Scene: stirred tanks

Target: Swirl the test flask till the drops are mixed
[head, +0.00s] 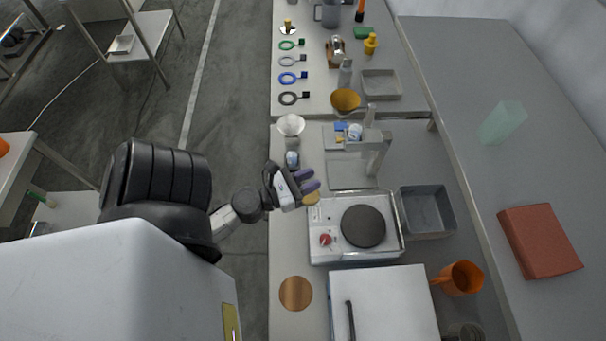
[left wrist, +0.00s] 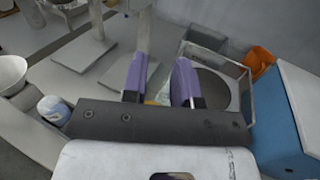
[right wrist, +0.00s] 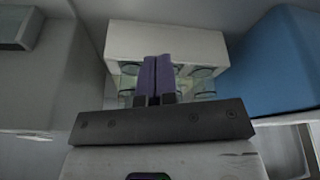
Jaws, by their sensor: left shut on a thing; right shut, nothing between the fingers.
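My left gripper (head: 308,182) is over the bench, just left of the hotplate. Its purple fingers also show in the left wrist view (left wrist: 163,88), apart with a small pale, see-through thing between them. I take this to be the test flask (left wrist: 157,96); the fingers and gripper body hide most of it, and any drops or liquid cannot be made out. A tan round piece (head: 311,199) shows beside the fingers. My right gripper (right wrist: 158,78) is shut and empty in the right wrist view, in front of a white rack (right wrist: 165,40) with several glass vessels (right wrist: 205,72).
The hotplate (head: 363,227) stands close right of my left gripper. A stand (head: 372,150) rises behind it. A white bowl (head: 291,124) and a small blue-and-white bottle (head: 292,158) are near the bench's left edge. A grey tray (head: 427,211) and orange jug (head: 461,278) lie farther right.

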